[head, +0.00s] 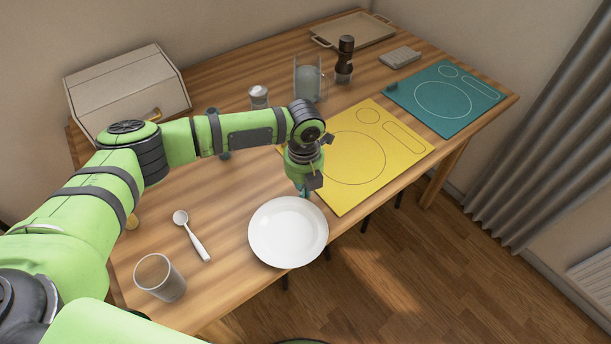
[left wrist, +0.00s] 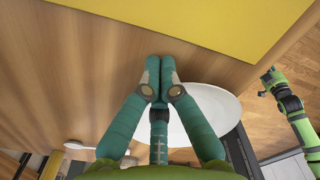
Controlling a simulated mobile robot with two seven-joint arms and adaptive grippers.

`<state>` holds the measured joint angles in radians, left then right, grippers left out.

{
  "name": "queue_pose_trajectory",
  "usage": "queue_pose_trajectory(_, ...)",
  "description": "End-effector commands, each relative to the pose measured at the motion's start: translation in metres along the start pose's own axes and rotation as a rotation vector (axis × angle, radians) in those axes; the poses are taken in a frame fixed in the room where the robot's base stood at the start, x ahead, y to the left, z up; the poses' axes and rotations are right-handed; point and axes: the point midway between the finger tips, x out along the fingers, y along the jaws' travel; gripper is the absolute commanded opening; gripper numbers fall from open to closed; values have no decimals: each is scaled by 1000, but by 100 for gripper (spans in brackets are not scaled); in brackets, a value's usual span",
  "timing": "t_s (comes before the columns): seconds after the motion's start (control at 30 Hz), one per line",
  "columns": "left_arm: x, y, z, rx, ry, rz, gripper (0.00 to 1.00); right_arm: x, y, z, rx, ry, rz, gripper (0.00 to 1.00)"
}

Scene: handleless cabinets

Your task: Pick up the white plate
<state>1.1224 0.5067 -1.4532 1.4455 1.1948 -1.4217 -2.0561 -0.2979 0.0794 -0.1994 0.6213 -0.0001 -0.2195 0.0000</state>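The white plate (head: 288,234) lies near the front edge of the wooden table and seems to reach slightly past it. My left gripper (head: 303,190) points down at the plate's far rim. In the left wrist view its teal fingers (left wrist: 159,72) are closed together, with the plate (left wrist: 218,110) beside and behind the right finger. They appear to pinch the rim, though the contact is partly hidden. I cannot tell whether the plate is raised. My right gripper (left wrist: 269,78) is small in the left wrist view, away from the table; its finger state is unclear.
A yellow mat (head: 372,160) lies right of the plate, a teal mat (head: 446,98) beyond it. A cup (head: 159,278) and spoon (head: 192,236) are left of the plate. A shaker (head: 259,97), glass container (head: 308,78), pepper mill (head: 345,60), tray (head: 354,30) and bread box (head: 128,85) stand farther back.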

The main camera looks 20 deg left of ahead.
Motion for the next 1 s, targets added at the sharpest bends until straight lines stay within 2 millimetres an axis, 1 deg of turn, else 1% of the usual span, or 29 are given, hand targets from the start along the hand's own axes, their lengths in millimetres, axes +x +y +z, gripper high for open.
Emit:
queue_pose_trajectory(0.37, -1, 0, -2, 0, 0, 0, 0, -2, 0, 2, 0, -4, 0, 40)
queue_pose_trajectory(0.47, -4, 0, -11, 1, 3, 0, 0, -14, 0, 1, 0, -4, 0, 40)
queue_pose_trajectory(0.6, -7, 0, -32, 2, 5, -1, 0, -37, 1, -1, 0, -5, 0, 40)
queue_pose_trajectory(0.7, -6, 0, -47, 1, 5, 1, 0, -49, 1, -2, 0, -5, 0, 40)
queue_pose_trajectory(0.83, -3, 0, -58, 0, 3, 0, 0, -56, 1, -2, -1, -6, 0, 40)
queue_pose_trajectory(1.0, 0, 0, -59, 0, -1, -1, 0, -55, 1, -1, -1, -7, 0, 40)
